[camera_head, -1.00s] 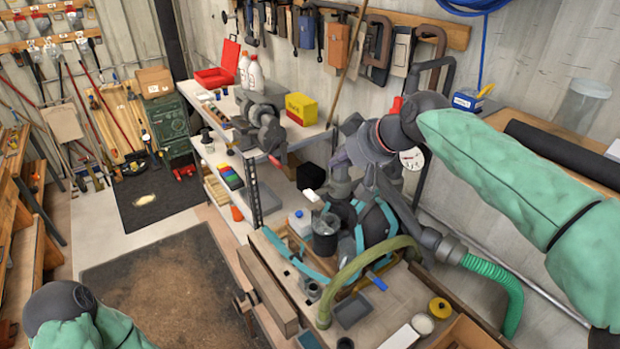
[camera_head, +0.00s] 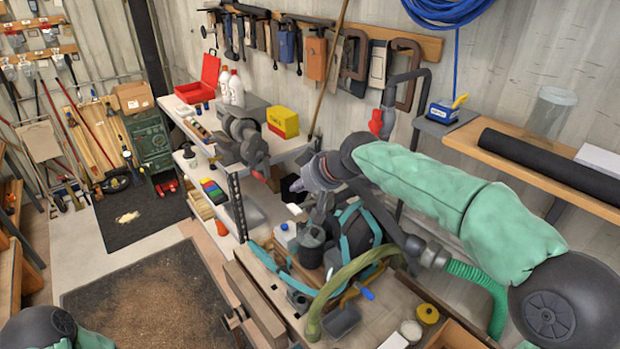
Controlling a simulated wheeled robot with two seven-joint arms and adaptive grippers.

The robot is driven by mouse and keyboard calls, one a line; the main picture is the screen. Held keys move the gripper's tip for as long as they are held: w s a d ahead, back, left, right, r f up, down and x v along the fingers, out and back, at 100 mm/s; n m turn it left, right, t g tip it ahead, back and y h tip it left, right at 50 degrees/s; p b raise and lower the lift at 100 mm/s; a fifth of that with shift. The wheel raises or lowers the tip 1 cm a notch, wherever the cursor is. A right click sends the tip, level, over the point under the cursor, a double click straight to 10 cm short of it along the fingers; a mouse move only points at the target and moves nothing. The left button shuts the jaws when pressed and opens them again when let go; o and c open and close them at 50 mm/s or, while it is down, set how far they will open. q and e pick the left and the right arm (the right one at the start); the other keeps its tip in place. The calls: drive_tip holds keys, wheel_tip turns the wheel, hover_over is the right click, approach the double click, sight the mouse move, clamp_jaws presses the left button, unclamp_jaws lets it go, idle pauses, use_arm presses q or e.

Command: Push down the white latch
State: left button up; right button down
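A small white piece (camera_head: 294,209) shows just left of my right gripper, above the workbench; I cannot tell for sure that it is the white latch. My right gripper (camera_head: 317,220) points down over the bench beside a dark grey can (camera_head: 311,243). Its fingers are small and blend with the dark things behind, so I cannot tell whether they are open or whether they touch anything. Of my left arm only a dark joint and green sleeve show at the lower left corner; its gripper is out of view.
A teal-framed machine (camera_head: 355,235) and a thick olive hose (camera_head: 345,285) crowd the bench. A white-capped bottle (camera_head: 285,237) stands near its left edge. A blue tape dispenser (camera_head: 442,112) and black roll (camera_head: 545,165) lie on the wall shelf.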

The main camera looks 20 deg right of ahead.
sight(299, 210)
drive_tip(key=shift+w+a+f, duration=0.1)
drive_tip(key=shift+a+f, duration=0.05)
drive_tip(key=shift+f, duration=0.95)
drive_tip(key=shift+a+f, duration=0.15)
drive_tip(key=shift+f, duration=0.95)
drive_tip(key=shift+d, duration=0.1)
